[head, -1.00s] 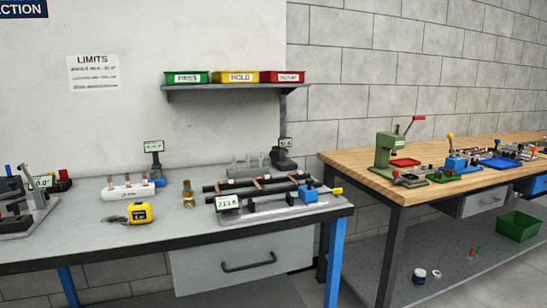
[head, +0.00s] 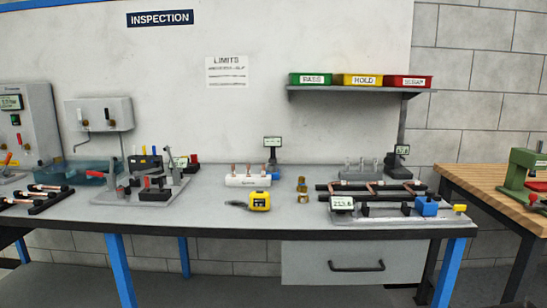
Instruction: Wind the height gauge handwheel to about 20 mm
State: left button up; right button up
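Neither of my grippers is in view. The grey inspection bench (head: 215,215) stands ahead. A small display on a post (head: 272,145) rises behind a white block (head: 247,181) with copper pieces, with a blue part at its right end. Another small display on a dark stand (head: 398,158) is at the back right. I cannot tell which of these, if either, is the height gauge. No handwheel can be made out, and the readings are too small to trust.
A yellow tape measure (head: 260,201) and a brass piece (head: 302,190) lie mid-bench. A long fixture with copper tubes (head: 370,188) is at the right, an angle fixture (head: 145,182) at the left. Green, yellow and red bins (head: 361,80) sit on the wall shelf. A wooden bench (head: 490,182) is farther right.

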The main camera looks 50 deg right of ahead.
aim_at(388, 160)
jog(key=u, duration=1.35)
jog(key=k, duration=2.3)
jog(key=z, duration=1.85)
